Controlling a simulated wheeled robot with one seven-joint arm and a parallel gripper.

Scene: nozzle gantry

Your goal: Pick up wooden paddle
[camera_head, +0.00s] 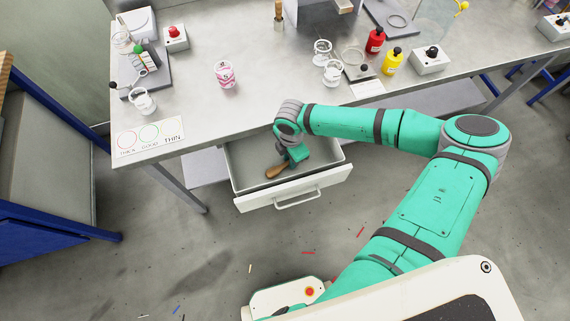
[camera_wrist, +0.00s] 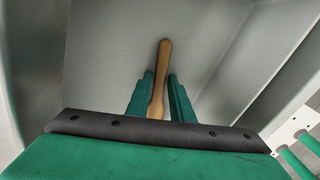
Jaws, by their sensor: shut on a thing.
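The wooden paddle (camera_head: 277,171) is a brown piece inside the open drawer (camera_head: 240,188), in the head view. In the wrist view the paddle (camera_wrist: 163,60) shows as a long wooden piece between the two green fingers, running out beyond their tips. My gripper (camera_head: 290,157) is down inside the drawer and shut on the paddle. In the wrist view my gripper (camera_wrist: 160,85) has a finger on each side of the wood. The paddle's near end is hidden behind the gripper body. I cannot tell whether the paddle still touches the drawer floor.
The drawer's walls surround my gripper closely, and its handle (camera_head: 298,200) faces front. The table (camera_head: 270,90) above holds a pink-and-white cup (camera_head: 224,75), a red bottle (camera_head: 375,41), a yellow bottle (camera_head: 391,61) and button boxes. A blue-framed bench (camera_head: 50,225) stands at left.

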